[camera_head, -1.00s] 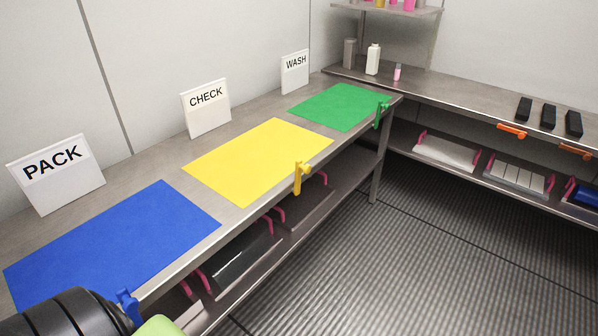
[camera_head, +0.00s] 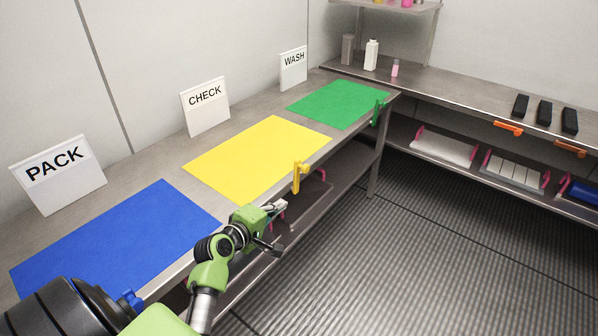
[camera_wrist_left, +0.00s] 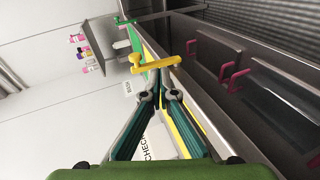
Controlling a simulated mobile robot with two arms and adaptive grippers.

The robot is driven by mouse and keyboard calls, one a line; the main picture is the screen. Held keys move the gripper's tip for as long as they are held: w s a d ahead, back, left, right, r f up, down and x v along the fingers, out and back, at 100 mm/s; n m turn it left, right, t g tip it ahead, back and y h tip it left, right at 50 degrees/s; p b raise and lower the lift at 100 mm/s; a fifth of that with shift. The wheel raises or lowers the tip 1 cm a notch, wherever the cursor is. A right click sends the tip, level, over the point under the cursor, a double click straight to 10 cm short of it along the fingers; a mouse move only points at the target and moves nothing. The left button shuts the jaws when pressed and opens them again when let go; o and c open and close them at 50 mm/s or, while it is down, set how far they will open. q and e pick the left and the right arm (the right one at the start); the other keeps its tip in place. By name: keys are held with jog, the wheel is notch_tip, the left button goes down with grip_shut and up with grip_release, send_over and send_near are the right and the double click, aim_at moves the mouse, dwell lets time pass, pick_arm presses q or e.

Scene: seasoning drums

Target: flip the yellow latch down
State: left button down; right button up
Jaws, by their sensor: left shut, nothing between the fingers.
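The yellow latch (camera_head: 297,178) is at the front edge of the counter, beside the yellow mat (camera_head: 258,157). In the head view its bar looks vertical, with a short knob to its right near the top. In the left wrist view the latch (camera_wrist_left: 160,63) lies across, just beyond the fingertips. My left gripper (camera_head: 280,206) is shut and empty, below and left of the latch in the head view, with a small gap showing. It also shows in the left wrist view (camera_wrist_left: 161,88), with its fingers meeting at the tips. My right gripper is not in view.
A blue latch (camera_head: 131,300) and a green latch (camera_head: 379,112) sit on the same edge, by the blue mat (camera_head: 118,238) and green mat (camera_head: 338,103). A lower shelf with pink-handled trays (camera_head: 300,201) runs beneath. The floor at right is clear.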

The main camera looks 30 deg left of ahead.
aim_at(304, 170)
pick_arm(q)
jog(key=shift+n+t, duration=0.4)
jog(key=shift+t, duration=0.1)
jog(key=r, duration=0.2)
jog(key=a+r, duration=0.1)
jog(key=r, duration=0.2)
jog(key=shift+s+r, duration=0.1)
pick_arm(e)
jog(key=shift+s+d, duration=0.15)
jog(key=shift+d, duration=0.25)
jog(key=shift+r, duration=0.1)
pick_arm(q)
jog(key=x, duration=1.2)
jog(key=shift+w+a+p, duration=0.1)
jog(key=shift+w+p, duration=0.25)
jog(key=shift+w, duration=0.05)
jog(key=shift+w+f, duration=0.3)
jog(key=shift+w, duration=0.3)
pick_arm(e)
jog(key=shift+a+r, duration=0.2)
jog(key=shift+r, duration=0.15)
pick_arm(q)
jog(key=shift+r, duration=0.1)
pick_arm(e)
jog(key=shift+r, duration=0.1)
